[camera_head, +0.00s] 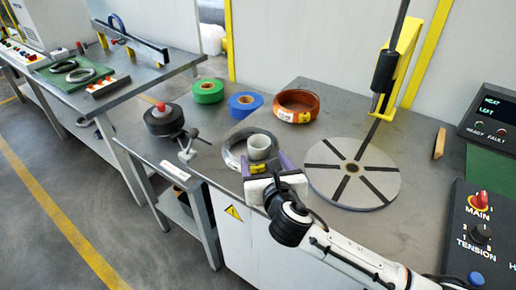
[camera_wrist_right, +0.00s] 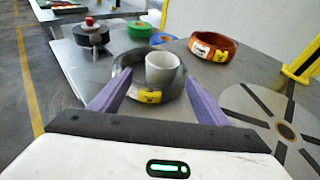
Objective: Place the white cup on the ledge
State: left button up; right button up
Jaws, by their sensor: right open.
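The white cup (camera_head: 259,147) stands upright on the grey worktop, inside the opening of a dark wire coil (camera_head: 233,158) with a yellow label. In the right wrist view the cup (camera_wrist_right: 161,69) is centred ahead, with the coil (camera_wrist_right: 121,84) around its lower part. My right gripper (camera_head: 265,165) is open; its purple fingers (camera_wrist_right: 156,85) point towards the cup, one to each side. I cannot tell whether they touch the coil. The cup's base is hidden by the coil. I cannot tell which surface is the ledge. My left gripper is not in view.
An orange coil (camera_head: 297,106), blue roll (camera_head: 245,104) and green roll (camera_head: 208,91) stand behind. A black spool (camera_head: 164,121) with a red knob is left. A slotted disc (camera_head: 352,174) lies right, below a yellow post (camera_head: 405,55). A control panel (camera_head: 482,235) is far right.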

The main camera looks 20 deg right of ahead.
aim_at(261, 150)
jog(key=b+x, duration=0.4)
jog(key=shift+w+d, duration=0.15)
jog(key=shift+w, duration=0.25)
jog(key=shift+w+d+b, duration=0.1)
jog(key=shift+w+b, duration=0.3)
jog(key=shift+w, duration=0.1)
jog(key=shift+c, duration=0.2)
jog(key=c, duration=1.2)
jog(key=shift+o, duration=0.2)
jog(key=shift+r, duration=0.15)
